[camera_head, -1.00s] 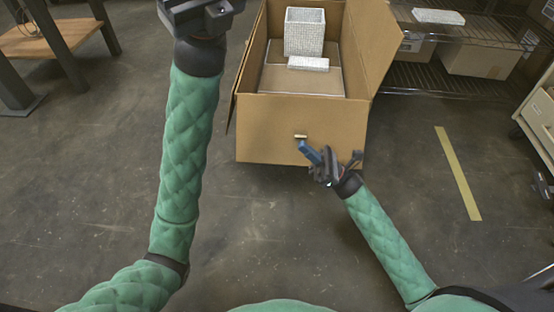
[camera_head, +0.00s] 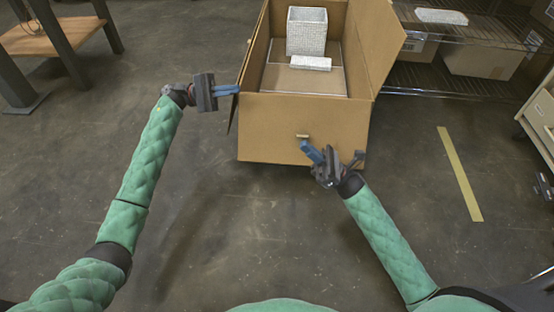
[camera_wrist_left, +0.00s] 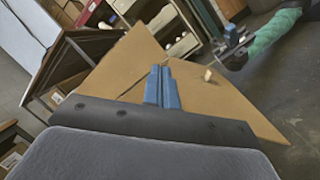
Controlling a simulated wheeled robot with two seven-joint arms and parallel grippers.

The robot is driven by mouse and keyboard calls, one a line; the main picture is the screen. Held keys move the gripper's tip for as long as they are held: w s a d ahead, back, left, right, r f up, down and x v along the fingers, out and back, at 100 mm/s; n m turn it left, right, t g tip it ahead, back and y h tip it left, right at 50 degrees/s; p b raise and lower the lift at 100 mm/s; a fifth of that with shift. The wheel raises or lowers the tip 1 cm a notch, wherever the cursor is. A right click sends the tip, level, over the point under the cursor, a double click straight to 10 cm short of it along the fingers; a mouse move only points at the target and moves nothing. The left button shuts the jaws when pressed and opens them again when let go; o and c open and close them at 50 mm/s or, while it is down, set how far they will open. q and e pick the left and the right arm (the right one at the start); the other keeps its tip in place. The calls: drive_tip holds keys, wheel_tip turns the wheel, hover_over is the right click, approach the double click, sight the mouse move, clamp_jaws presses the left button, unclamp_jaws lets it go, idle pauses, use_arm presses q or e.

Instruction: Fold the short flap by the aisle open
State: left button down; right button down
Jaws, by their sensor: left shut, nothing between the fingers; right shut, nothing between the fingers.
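The open cardboard box (camera_head: 270,125) stands on the floor. A side flap (camera_head: 385,45) leans outward on its right, and another flap (camera_head: 233,115) hangs down outside its left edge. On the near face I cannot tell a folded flap from the wall. My left gripper (camera_head: 237,89) is shut and empty, its blue fingertips at the box's near left corner. In the left wrist view its fingers (camera_wrist_left: 163,85) show in front of brown cardboard (camera_wrist_left: 120,70); contact is unclear. My right gripper (camera_head: 304,143) is shut and empty, its tips close to the near face, just below a small tan tab (camera_head: 302,136).
Inside the box are a white textured bin (camera_head: 306,30) and a white block (camera_head: 311,63). A wire shelf (camera_head: 450,60) with cartons stands at the right, a wooden-topped table (camera_head: 50,37) at the upper left. The floor in front is clear.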

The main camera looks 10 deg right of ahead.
use_arm(q)
drive_tip(key=w+a+f+y, duration=0.1)
drive_tip(key=w+a+f, duration=0.15)
drive_tip(key=f, duration=0.45)
drive_tip(key=m+g+y, duration=0.1)
drive_tip(key=m+g, duration=0.1)
approach(288, 162)
drive_tip(key=w+x, duration=0.1)
drive_tip(key=x, duration=0.5)
drive_tip(key=shift+d+f, duration=0.25)
drive_tip(key=shift+f, duration=0.35)
drive_tip(key=shift+s+a+r+n, duration=0.15)
drive_tip(key=shift+s+r+n, duration=0.2)
drive_tip(key=shift+s+n, duration=0.2)
drive_tip(key=shift+w, duration=0.1)
use_arm(e)
drive_tip(key=c, duration=1)
unclamp_jaws()
drive_tip(key=shift+c, duration=0.2)
drive_tip(key=shift+f, duration=0.1)
